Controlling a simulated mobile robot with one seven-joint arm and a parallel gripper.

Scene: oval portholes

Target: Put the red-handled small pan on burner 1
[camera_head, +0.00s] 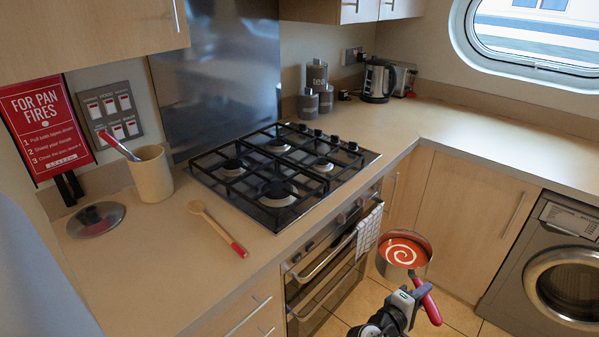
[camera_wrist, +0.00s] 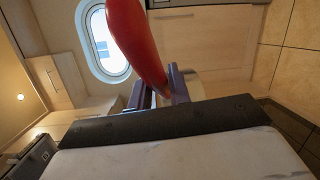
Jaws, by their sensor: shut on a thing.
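The small pan (camera_head: 404,252) has a red handle (camera_head: 427,300) and holds orange-red contents with a pale swirl. It is in the air in front of the oven and cupboards, to the right of the hob and lower than the counter top in the picture. My gripper (camera_head: 412,291) is shut on the red handle. In the wrist view the handle (camera_wrist: 138,40) rises between my gripper's fingers (camera_wrist: 165,88); the pan's body is mostly hidden there. The gas hob (camera_head: 284,172) has several burners under black grates, all empty. No burner numbers are readable.
A wooden spoon (camera_head: 216,227) with a red end lies left of the hob. A glass lid (camera_head: 95,219) and a utensil crock (camera_head: 151,174) stand further left. Canisters (camera_head: 317,88) and a kettle (camera_head: 378,81) stand behind. A checked towel (camera_head: 369,229) hangs on the oven handle.

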